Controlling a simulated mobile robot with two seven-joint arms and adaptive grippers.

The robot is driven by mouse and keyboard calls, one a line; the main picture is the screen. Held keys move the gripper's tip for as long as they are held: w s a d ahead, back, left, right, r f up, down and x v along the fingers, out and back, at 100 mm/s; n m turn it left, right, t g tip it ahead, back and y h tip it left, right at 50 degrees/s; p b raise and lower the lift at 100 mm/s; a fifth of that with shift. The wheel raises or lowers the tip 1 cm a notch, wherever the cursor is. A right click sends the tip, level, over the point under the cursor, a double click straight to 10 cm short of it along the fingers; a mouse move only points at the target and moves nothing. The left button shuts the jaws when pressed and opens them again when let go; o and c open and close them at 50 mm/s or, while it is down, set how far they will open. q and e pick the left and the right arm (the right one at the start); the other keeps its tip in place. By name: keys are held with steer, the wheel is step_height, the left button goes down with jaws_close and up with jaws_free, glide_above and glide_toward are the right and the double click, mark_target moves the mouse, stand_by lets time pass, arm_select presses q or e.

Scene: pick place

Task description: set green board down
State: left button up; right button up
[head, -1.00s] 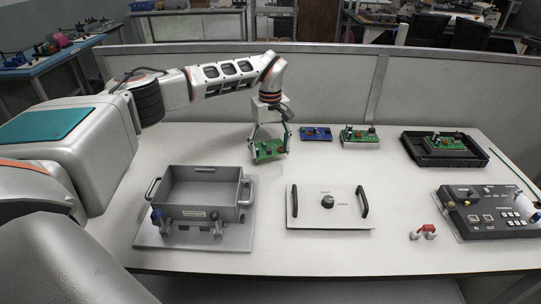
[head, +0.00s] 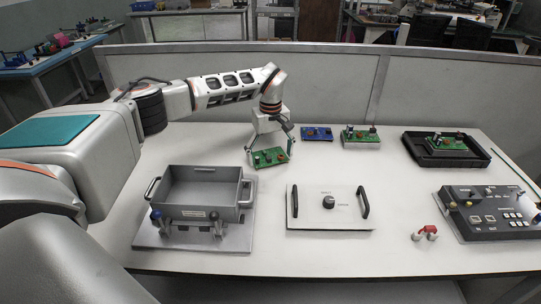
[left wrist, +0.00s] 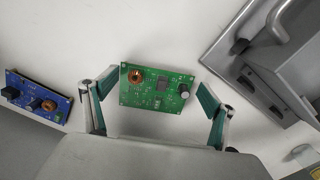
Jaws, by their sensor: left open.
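The green board (head: 268,160) lies on the white table behind the grey metal box, with dark and copper-coloured parts on top. It also shows in the left wrist view (left wrist: 157,94). My left gripper (head: 269,153) is open, with its fingers on either side of this board. In the left wrist view the fingers of my left gripper (left wrist: 157,101) show green pads, with a gap between the board and the right-hand finger. The left-hand finger is close to the board's edge. My right gripper is not in view.
A blue board (head: 316,134) and another green board (head: 361,140) lie at the back. A black tray (head: 413,149) holds a third green board. The grey box (head: 198,205), a handled white plate (head: 318,213), a red-handled part (head: 425,233) and a control panel (head: 490,215) stand nearer.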

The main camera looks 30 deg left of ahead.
mark_target(271, 158)
arm_select(q)
step_height(271, 158, up, 12)
steer(key=p, duration=0.1)
steer(key=shift+r+p, duration=0.15)
steer(key=shift+p, duration=0.2)
stand_by(0.4)
